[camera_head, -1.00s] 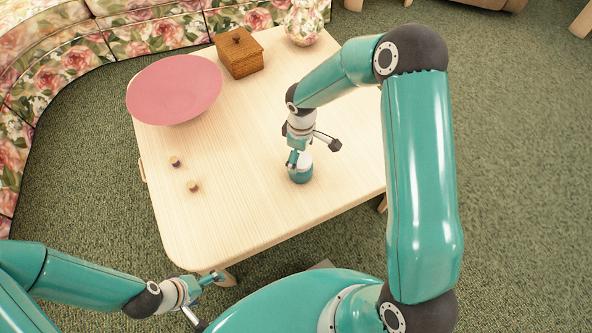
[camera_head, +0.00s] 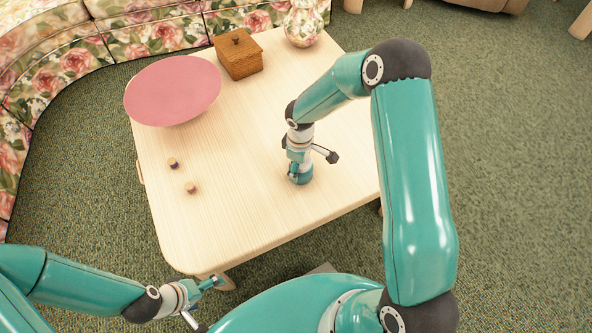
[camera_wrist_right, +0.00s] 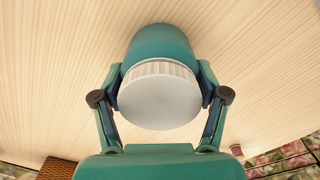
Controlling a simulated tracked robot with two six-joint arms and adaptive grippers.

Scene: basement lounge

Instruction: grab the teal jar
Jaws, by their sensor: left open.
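The teal jar (camera_head: 302,178) stands upright on the pale wooden table, with its white lid hidden under my right gripper in the head view. My right gripper (camera_head: 297,170) is down over the jar from above. In the right wrist view the jar (camera_wrist_right: 160,42) shows its teal body and round white lid (camera_wrist_right: 158,100) between the two fingers (camera_wrist_right: 160,85). One finger is on each side, very close to the lid; whether they press on it I cannot tell. My left gripper (camera_head: 212,302) is open and empty, low near the table's front left corner.
On the table (camera_head: 235,190) are a pink bowl (camera_head: 172,88), a brown lidded box (camera_head: 238,55), a floral vase (camera_head: 302,25) and two small knobs (camera_head: 173,163) (camera_head: 191,188). A floral sofa (camera_head: 60,60) curves behind.

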